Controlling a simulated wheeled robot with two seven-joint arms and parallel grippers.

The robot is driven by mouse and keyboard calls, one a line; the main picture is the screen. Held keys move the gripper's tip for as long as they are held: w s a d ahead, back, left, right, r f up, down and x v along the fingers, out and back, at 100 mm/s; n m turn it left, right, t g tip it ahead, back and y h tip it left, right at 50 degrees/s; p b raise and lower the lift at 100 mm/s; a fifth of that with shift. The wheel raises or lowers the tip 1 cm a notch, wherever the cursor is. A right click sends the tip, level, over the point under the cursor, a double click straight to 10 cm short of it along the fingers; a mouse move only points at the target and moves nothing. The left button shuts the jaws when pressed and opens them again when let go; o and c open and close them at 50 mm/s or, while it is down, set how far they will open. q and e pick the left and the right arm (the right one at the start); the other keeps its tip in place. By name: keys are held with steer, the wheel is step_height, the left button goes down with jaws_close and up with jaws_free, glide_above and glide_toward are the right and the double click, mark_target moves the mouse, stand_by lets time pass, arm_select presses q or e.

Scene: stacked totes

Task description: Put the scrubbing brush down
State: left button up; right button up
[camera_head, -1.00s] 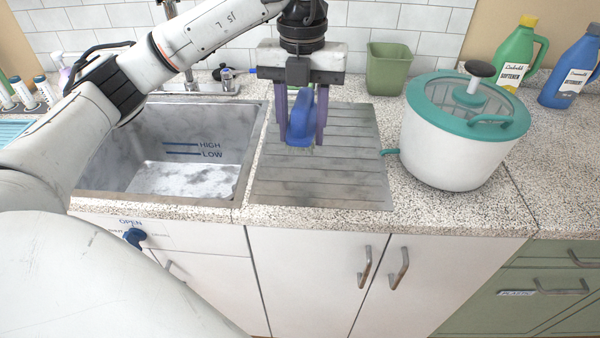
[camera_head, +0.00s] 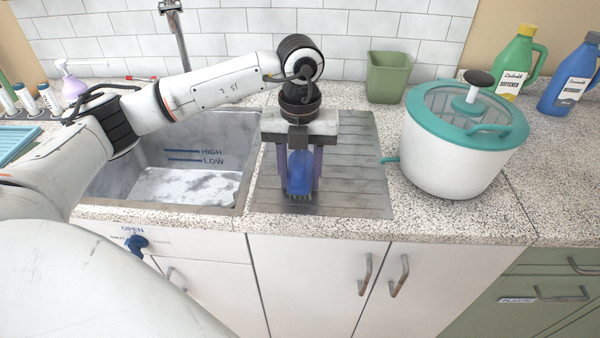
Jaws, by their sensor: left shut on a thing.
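The blue scrubbing brush (camera_head: 299,178) is held between the purple fingers of my left gripper (camera_head: 300,180), with its bristles facing down. It is over the front part of the grey ribbed drainboard (camera_head: 350,185), right of the sink. The bristles are at or very close to the drainboard surface; I cannot tell whether they touch. The gripper points straight down and is shut on the brush. My right gripper is not in view.
The sink basin (camera_head: 187,185) is left of the drainboard. A white spinner pot with a teal lid (camera_head: 450,160) stands close on the right, its teal spout reaching the drainboard edge. A green bin (camera_head: 388,76) stands behind. Softener (camera_head: 515,60) and blue bottles (camera_head: 570,80) stand far right.

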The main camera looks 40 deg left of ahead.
arm_select(q)
steer(key=shift+f, duration=0.15)
steer(key=o, duration=1.4)
steer(key=shift+r, duration=0.35)
step_height(320, 180, up, 12)
steer(key=shift+f, duration=0.1)
